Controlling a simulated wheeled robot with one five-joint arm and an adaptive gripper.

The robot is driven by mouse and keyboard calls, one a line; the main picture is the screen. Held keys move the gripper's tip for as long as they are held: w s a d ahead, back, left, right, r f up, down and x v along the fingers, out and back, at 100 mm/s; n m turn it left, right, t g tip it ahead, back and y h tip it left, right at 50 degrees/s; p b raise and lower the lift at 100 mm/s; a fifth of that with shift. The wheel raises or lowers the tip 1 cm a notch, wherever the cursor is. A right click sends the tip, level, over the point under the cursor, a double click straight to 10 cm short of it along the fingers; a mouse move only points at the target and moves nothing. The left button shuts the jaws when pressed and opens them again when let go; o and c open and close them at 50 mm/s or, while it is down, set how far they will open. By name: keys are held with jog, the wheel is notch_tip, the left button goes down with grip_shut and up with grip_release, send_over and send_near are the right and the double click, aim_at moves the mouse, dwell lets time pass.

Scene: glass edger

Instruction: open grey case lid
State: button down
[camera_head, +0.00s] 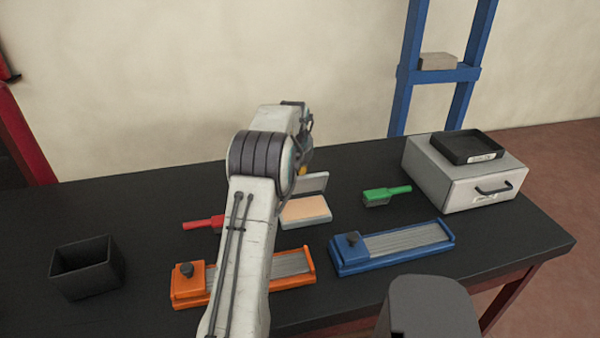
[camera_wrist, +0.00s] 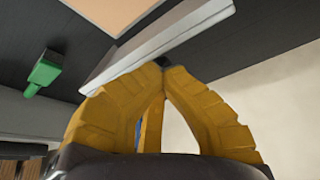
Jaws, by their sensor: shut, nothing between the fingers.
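The grey case (camera_head: 306,223) lies on the black table behind my arm, with a tan surface facing up inside it. Its grey lid (camera_head: 314,184) stands raised at the back of the case. In the wrist view the lid (camera_wrist: 155,50) is a pale grey slab, with the tan inside (camera_wrist: 105,10) beyond it. My gripper (camera_wrist: 168,72) has yellow fingers that meet at the tips, shut and empty, right by the lid's edge. I cannot tell whether they touch it. In the head view only a bit of yellow shows (camera_head: 302,170); my arm hides the rest.
A green-handled brush (camera_head: 387,194) lies right of the case, a red-handled one (camera_head: 203,223) left. Orange (camera_head: 190,290) and blue (camera_head: 352,260) holders sit in front. A black bin (camera_head: 87,268) stands left; a drawer box (camera_head: 465,180) with a black tray (camera_head: 467,146) stands right.

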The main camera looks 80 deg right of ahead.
jog(key=c, duration=1.9)
grip_release()
notch_tip(320, 180, down, 2)
jog(key=shift+a, duration=0.15)
jog(key=o, duration=0.3)
jog(key=shift+a, duration=0.25)
jog(key=o, duration=0.5)
jog(key=shift+o, duration=0.2)
jog(key=shift+d+r, duration=0.1)
jog(key=shift+r, duration=0.2)
jog(key=shift+r, duration=0.1)
